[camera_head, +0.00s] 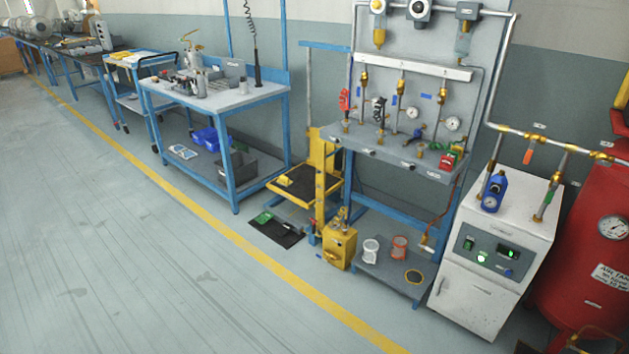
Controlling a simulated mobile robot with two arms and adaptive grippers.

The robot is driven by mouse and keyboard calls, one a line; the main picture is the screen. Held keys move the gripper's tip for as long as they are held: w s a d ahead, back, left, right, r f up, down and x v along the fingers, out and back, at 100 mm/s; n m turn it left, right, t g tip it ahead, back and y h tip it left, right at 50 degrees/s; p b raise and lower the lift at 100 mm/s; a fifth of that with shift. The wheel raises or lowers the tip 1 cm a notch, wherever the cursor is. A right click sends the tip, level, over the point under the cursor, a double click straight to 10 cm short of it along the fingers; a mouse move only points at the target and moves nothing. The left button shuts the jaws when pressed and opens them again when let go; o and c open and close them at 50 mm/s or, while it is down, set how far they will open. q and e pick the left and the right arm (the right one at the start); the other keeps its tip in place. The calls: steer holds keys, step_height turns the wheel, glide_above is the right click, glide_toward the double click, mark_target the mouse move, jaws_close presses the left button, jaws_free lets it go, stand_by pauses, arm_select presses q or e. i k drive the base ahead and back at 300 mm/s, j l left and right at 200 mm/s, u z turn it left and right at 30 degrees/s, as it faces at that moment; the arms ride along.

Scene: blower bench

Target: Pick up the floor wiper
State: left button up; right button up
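I cannot clearly make out a floor wiper in the head view. A blue crossbar (325,45) on a thin upright stands between the long workbench and the valve panel; I cannot tell whether it is a wiper or part of the yellow stand below it. Neither of my grippers is in view.
A blue-legged workbench (232,101) stands left of a yellow stand (303,186). A dark mat (285,238) and yellow box (340,246) lie on the floor near the valve bench (380,148). A white cabinet (478,292) and red tank (582,270) fill the right. Left floor is clear.

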mark_target(283, 180)
steer(key=i+j+z, duration=0.8)
steer(key=i+l, duration=0.05)
steer(key=i, duration=0.05)
